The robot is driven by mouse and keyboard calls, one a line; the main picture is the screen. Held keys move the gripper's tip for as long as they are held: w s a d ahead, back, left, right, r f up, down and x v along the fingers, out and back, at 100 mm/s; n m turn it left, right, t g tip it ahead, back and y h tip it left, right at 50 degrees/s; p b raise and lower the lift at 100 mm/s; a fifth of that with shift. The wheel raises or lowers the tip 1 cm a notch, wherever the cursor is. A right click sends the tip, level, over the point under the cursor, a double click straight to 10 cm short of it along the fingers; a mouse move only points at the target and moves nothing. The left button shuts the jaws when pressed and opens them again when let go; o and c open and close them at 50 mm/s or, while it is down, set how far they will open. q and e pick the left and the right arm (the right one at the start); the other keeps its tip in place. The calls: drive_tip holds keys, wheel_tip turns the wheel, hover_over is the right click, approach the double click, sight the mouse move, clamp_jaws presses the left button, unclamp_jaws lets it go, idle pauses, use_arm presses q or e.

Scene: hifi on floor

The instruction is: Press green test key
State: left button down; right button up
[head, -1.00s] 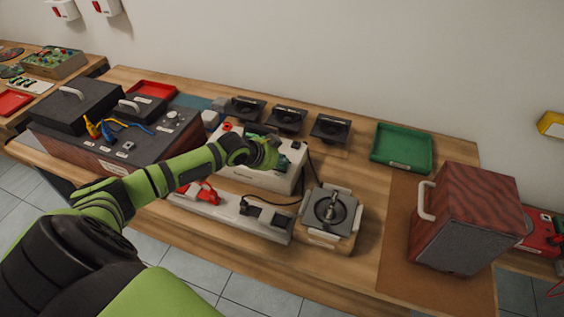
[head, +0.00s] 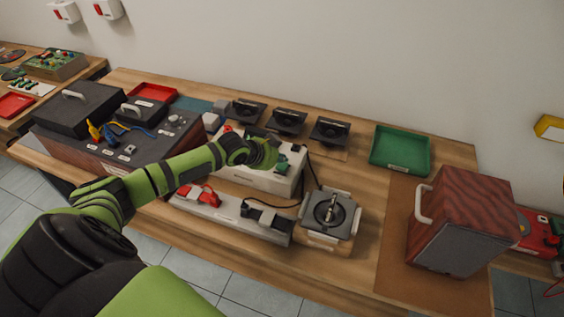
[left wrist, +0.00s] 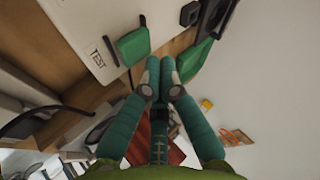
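The green test key (left wrist: 133,46) is a raised green block on a pale panel, with the word TEST printed beside it in the left wrist view. In the head view the white test box (head: 258,179) stands mid-table, and my left arm partly covers its top. My left gripper (head: 264,153) is over this box. In the left wrist view my left gripper (left wrist: 160,62) has its two fingertips close together, with nothing between them. The tips are right beside the key's edge; I cannot tell whether they touch it. My right gripper is not in view.
A grey strip with red parts (head: 230,217) lies in front of the box. A square device with a round top (head: 330,214) stands right of it. Three black speaker units (head: 286,121), a green tray (head: 401,150) and a wooden speaker cabinet (head: 463,222) are behind and right.

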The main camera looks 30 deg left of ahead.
sight(281, 167)
use_arm(q)
wheel_tip(281, 167, up, 5)
drive_tip(key=p, duration=0.5)
drive_tip(key=shift+r, duration=0.1)
idle(0.5)
